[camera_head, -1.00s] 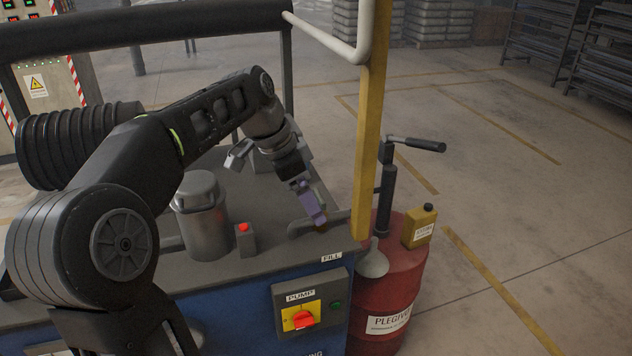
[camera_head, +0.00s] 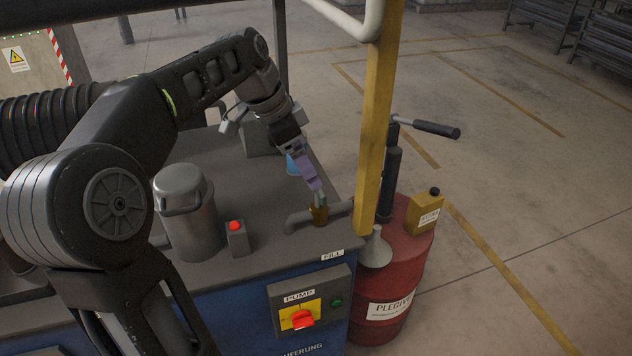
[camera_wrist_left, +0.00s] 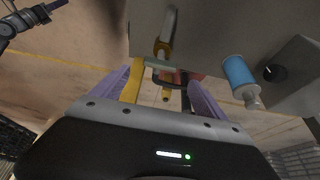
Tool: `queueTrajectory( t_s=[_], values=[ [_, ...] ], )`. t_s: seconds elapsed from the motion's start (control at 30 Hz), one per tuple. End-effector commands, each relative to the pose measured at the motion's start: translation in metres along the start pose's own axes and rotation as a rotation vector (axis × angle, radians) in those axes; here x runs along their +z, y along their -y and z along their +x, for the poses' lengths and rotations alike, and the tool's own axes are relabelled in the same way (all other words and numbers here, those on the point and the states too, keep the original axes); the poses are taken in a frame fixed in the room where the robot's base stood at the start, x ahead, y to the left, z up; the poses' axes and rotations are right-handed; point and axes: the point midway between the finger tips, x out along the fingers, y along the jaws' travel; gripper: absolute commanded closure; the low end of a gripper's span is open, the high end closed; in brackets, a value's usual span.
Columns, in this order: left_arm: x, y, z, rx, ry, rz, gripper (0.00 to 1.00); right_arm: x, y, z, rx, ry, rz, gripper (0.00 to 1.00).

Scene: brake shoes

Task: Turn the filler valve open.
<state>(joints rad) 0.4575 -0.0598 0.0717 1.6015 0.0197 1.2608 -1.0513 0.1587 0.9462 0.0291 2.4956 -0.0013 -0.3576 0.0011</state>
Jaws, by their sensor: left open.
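The filler valve is a small brass body (camera_head: 319,214) with a grey lever on top, set on a grey pipe (camera_head: 300,219) at the bench's right end, above the FILL label (camera_head: 333,255). My left gripper (camera_head: 317,187) has purple fingers and comes down from above, its tips just above the lever. In the wrist view the brass valve part (camera_wrist_left: 164,48) shows ahead of the open fingers (camera_wrist_left: 158,82), with the grey lever near the gap. The fingers stand apart with nothing visibly held. I cannot tell whether they touch the lever. My right gripper is not in view.
A yellow post (camera_head: 376,125) stands close right of the valve. A red drum (camera_head: 391,285) with a hand pump and yellow can (camera_head: 424,215) is beyond it. A metal canister (camera_head: 187,215), a red-button box (camera_head: 236,238) and a blue bottle (camera_wrist_left: 240,73) stand on the bench.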

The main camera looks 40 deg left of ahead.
Motion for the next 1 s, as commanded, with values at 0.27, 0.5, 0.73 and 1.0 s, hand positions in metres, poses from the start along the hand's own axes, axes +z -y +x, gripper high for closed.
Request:
queueTrajectory(
  t_s=[0.27,0.5,0.73,1.0],
  values=[
    [0.0,-0.001,0.041,0.002,0.002,0.0,0.16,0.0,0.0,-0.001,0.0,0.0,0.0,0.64],
    [0.0,0.0,0.067,0.001,0.001,0.0,0.16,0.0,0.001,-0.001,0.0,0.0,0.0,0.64],
    [0.0,0.0,0.069,-0.001,0.0,0.0,0.16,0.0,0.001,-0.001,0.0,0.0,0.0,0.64],
    [0.0,0.0,0.069,-0.001,0.0,0.0,0.33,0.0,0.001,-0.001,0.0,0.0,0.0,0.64]
  ],
)
